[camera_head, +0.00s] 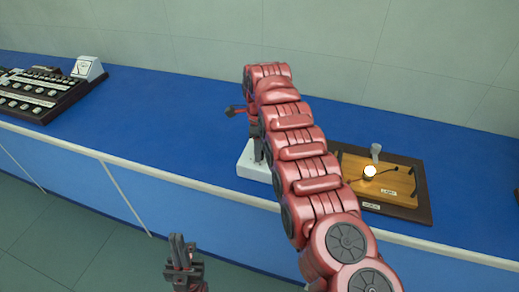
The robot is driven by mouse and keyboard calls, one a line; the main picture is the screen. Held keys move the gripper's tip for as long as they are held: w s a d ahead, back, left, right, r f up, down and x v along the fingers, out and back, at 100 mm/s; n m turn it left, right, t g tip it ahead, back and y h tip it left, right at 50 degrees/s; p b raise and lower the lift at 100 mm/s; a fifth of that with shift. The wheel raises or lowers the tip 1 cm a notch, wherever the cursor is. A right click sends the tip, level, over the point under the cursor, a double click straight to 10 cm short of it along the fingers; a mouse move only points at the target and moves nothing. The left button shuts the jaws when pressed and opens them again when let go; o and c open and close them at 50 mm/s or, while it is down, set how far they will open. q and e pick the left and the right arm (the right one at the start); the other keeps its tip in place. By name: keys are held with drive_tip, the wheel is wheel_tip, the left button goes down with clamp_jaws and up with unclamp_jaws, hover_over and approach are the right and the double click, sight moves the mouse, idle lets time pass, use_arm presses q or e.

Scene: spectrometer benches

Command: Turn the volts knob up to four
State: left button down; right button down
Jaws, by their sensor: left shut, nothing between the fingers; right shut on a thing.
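A white box (253,172), likely the unit with the volts knob, stands at the front of the blue bench, mostly hidden behind my red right arm. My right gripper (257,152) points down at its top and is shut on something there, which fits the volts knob. The knob itself, its scale and its setting are hidden by the gripper and arm. My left gripper (181,249) is shut and empty, in front of the bench and apart from it.
The blue bench (180,120) is clear between the white box and a dark control panel (35,95) with several knobs. A white meter (88,68) stands behind that panel. A wooden board (385,184) with a lamp (370,172) lies right of my arm.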

drive_tip(key=shift+m, duration=1.5)
drive_tip(key=c, duration=0.5)
unclamp_jaws()
